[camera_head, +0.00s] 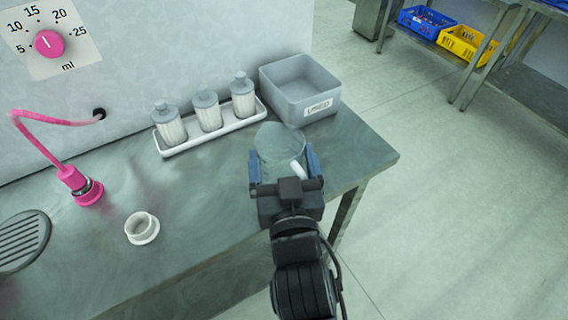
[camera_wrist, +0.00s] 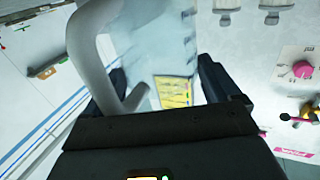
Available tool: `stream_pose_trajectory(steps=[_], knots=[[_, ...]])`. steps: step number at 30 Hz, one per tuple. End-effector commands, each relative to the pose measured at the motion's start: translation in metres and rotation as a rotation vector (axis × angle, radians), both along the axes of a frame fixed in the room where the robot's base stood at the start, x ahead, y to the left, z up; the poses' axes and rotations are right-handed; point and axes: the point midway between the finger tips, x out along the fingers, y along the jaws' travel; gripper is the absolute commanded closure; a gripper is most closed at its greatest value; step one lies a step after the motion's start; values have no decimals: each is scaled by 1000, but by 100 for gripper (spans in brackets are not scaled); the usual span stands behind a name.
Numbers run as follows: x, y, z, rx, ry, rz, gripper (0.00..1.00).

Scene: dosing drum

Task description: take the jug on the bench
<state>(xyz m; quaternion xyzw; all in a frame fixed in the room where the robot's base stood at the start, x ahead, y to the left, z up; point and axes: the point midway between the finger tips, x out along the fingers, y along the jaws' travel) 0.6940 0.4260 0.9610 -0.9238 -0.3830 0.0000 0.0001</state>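The jug (camera_head: 268,144) is clear and has a white handle (camera_head: 297,170). In the head view it is at the bench's right end, partly hidden behind my gripper (camera_head: 284,163). My gripper's blue fingers are spread wide, one on each side of the jug. Whether they touch it is hard to tell. In the wrist view the jug (camera_wrist: 150,52) fills the space between my gripper's fingers (camera_wrist: 163,85), with its pale handle (camera_wrist: 92,55) close on the left. A yellow patch shows through or on it. Whether the jug rests on the bench is hidden.
A white tray (camera_head: 180,149) with three lidded jars and a grey labelled bin (camera_head: 285,104) stand behind the jug. A white cup-like piece (camera_head: 142,228), a pink spout (camera_head: 83,188) and a drain grate (camera_head: 22,240) are on the left. The bench (camera_head: 215,230) is bare between.

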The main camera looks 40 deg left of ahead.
Motion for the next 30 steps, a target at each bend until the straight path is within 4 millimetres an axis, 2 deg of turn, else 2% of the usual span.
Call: stream_pose_trajectory(steps=[1,10,17,22,26,29,30], knots=[[0,0,0,0,0,0,15],[0,0,0,0,0,0,44],[0,0,1,0,0,0,44],[0,0,8,1,-1,0,44],[0,0,24,3,-3,0,44],[0,-1,46,5,-5,-1,44],[0,-12,47,3,1,-5,44]])
